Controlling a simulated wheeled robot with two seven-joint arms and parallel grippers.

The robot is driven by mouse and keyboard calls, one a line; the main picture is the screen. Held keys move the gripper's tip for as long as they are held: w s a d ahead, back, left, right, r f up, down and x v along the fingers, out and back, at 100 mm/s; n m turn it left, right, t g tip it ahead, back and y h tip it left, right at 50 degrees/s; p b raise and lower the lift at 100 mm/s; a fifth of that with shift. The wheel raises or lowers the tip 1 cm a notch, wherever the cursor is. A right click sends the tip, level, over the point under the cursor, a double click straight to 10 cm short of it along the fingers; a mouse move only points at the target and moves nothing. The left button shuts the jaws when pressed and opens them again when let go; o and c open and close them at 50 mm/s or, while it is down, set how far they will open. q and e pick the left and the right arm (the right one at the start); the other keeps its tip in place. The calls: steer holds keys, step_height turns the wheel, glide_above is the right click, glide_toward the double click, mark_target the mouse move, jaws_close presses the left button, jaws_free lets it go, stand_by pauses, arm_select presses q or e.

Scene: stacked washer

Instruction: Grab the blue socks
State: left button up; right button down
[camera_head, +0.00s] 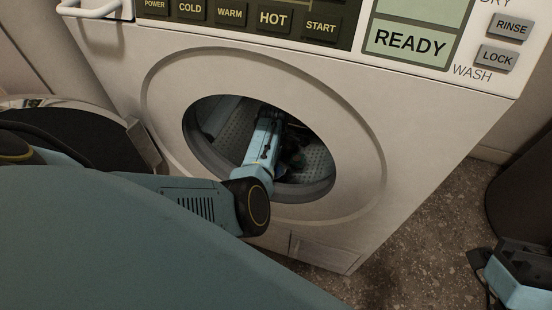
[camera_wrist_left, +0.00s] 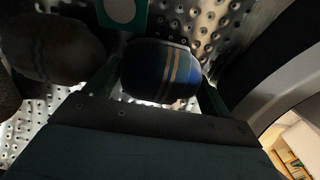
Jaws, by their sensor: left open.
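A blue sock (camera_wrist_left: 150,72) with pale and tan stripes lies in the washer drum (camera_wrist_left: 232,15), shown in the left wrist view. My left gripper (camera_wrist_left: 160,80) is open, with one green finger on each side of the sock. I cannot tell whether the fingers touch it. In the head view my left arm reaches through the round door opening, and my left gripper (camera_head: 290,153) is inside the drum, mostly in shadow. The sock is not clear there.
A dark grey rounded cloth item (camera_wrist_left: 50,45) lies left of the sock. A green thing with a white oval (camera_wrist_left: 122,12) is at the top. The open round door (camera_head: 60,130) stands at the left of the washer (camera_head: 410,125).

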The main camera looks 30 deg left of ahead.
arm_select(q)
steer(key=shift+f, duration=0.1)
steer(key=shift+c, duration=0.2)
steer(key=c, duration=0.6)
